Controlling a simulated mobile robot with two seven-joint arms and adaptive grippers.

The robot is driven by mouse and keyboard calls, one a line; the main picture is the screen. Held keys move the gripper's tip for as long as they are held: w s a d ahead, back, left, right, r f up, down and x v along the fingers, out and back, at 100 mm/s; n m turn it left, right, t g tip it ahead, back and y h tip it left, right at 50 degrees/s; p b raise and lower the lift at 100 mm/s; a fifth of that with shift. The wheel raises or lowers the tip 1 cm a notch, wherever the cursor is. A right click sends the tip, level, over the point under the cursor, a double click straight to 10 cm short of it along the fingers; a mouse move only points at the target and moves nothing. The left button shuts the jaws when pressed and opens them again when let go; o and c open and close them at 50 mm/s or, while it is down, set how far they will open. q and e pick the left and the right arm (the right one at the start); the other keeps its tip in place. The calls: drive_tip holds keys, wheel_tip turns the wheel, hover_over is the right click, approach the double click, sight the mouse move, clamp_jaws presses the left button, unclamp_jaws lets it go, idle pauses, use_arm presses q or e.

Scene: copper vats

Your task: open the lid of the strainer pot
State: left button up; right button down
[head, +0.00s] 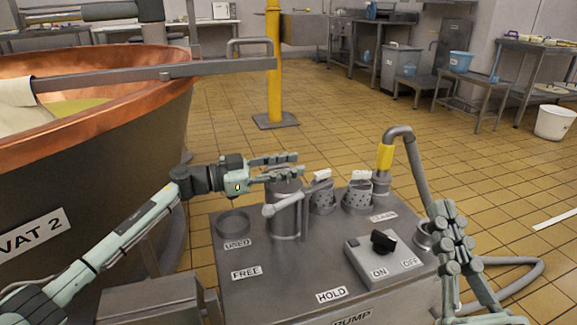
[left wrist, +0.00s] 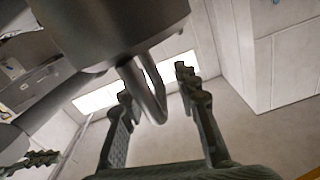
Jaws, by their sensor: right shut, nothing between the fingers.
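The strainer pot (head: 285,218) is a grey metal cylinder standing on the pump unit, with a light bar handle sticking out at its front left. Its top is partly hidden behind my left gripper (head: 299,163), so I cannot tell the lid's state. My left gripper is open, reaching in from the left at the pot's top. In the left wrist view a metal cylinder (left wrist: 110,25) fills the top, and a U-shaped handle (left wrist: 150,92) hangs in the gap between the open fingers (left wrist: 155,88); contact is unclear. My right gripper (head: 444,208) is shut and empty beside the unit's right edge.
The pump unit (head: 240,290) carries a switch box (head: 365,262), an empty USED ring (head: 233,222) and two perforated baskets, one being this basket (head: 357,192). A hose with a yellow collar (head: 385,157) arches at right. The copper vat (head: 120,130) stands left.

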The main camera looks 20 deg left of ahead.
use_arm(q)
drive_tip(key=shift+c, duration=0.6)
clamp_jaws()
drive_tip(key=shift+a+r, duration=0.1)
